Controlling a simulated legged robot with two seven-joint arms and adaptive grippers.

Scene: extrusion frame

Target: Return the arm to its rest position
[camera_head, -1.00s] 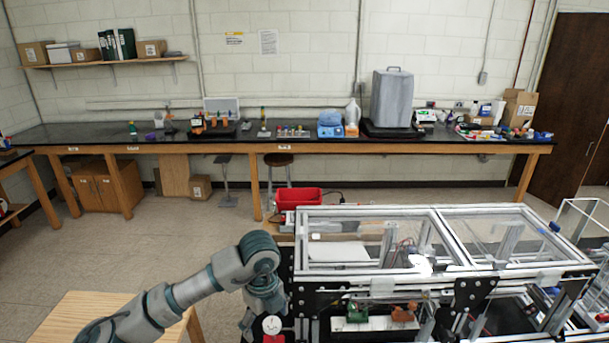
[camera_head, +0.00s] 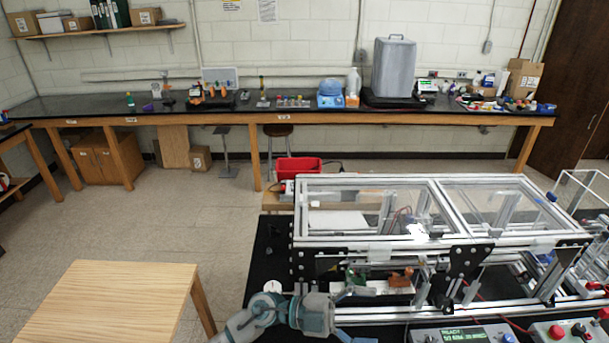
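My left arm, grey and teal, shows only at the bottom edge, left of centre, in front of the extrusion frame (camera_head: 368,238). Its wrist end lies low beside the frame's front left corner. My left gripper (camera_head: 345,318) is at the right end of this arm, partly cut off by the bottom edge. Its fingers are too small and crowded to tell open from shut, and I see nothing clearly held. My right arm and gripper are not in view.
A bare wooden table (camera_head: 110,305) stands at the lower left. Control boxes, one with a lit display (camera_head: 462,335), sit at the lower right. A red bin (camera_head: 297,168) is behind the frame. A long black-topped bench (camera_head: 110,107) runs along the back wall. Open floor lies between.

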